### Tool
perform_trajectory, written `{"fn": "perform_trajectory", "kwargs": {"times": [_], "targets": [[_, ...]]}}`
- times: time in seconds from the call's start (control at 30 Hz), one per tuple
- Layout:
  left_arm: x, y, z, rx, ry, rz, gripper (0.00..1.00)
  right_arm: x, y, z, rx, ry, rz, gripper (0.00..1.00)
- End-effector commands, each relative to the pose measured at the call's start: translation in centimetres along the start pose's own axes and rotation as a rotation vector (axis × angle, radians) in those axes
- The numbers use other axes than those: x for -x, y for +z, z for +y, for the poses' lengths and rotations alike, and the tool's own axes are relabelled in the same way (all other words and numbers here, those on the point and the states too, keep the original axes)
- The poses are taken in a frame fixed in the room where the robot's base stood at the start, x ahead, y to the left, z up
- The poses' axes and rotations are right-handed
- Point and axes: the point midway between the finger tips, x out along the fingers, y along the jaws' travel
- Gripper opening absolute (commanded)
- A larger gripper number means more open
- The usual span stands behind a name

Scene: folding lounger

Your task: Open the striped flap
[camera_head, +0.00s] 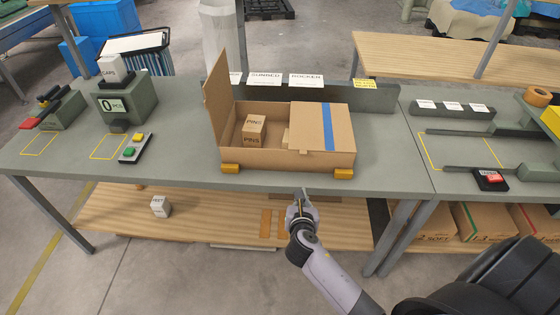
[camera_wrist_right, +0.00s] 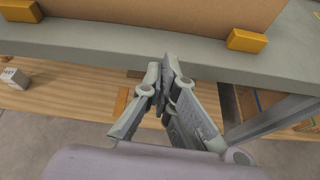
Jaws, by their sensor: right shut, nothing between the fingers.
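An open cardboard box (camera_head: 290,162) sits on the grey workbench. Its striped flap (camera_head: 312,125), tan with a blue stripe (camera_head: 331,127), lies flat over the right half of the box. The plain left flap (camera_head: 217,100) stands upright. A small carton marked PINS (camera_head: 254,129) is inside the uncovered left half. My right gripper (camera_head: 303,194) is shut and empty, in front of the bench edge and below the box. In the right wrist view the closed fingers (camera_wrist_right: 167,68) point toward the bench edge, apart from the box front (camera_wrist_right: 160,12). My left gripper is not in view.
Yellow blocks (camera_head: 231,168) (camera_head: 343,173) sit at the box's front corners. A dark ledge with label cards (camera_head: 306,79) stands behind the box. A button box (camera_head: 135,148) lies to the left. A wooden lower shelf (camera_head: 215,213) runs beneath the bench.

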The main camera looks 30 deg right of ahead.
Motion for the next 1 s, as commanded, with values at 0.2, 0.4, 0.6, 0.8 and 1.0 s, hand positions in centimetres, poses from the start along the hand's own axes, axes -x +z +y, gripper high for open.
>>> {"fn": "perform_trajectory", "kwargs": {"times": [0.2,0.4,0.6,0.8,1.0], "targets": [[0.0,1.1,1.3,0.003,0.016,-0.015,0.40,-0.2,3.4,0.0,0.100,-0.020,-0.069,0.00],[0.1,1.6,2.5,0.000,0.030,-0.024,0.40,-3.4,3.5,0.0,0.099,-0.019,-0.068,0.00],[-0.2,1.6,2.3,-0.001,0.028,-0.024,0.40,-7.8,3.7,0.0,0.096,-0.019,-0.065,0.00],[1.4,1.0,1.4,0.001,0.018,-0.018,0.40,-8.7,5.9,0.2,0.093,-0.015,-0.065,0.00],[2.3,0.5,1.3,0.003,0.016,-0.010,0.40,-8.0,7.2,0.3,0.094,-0.016,-0.063,0.00]]}}
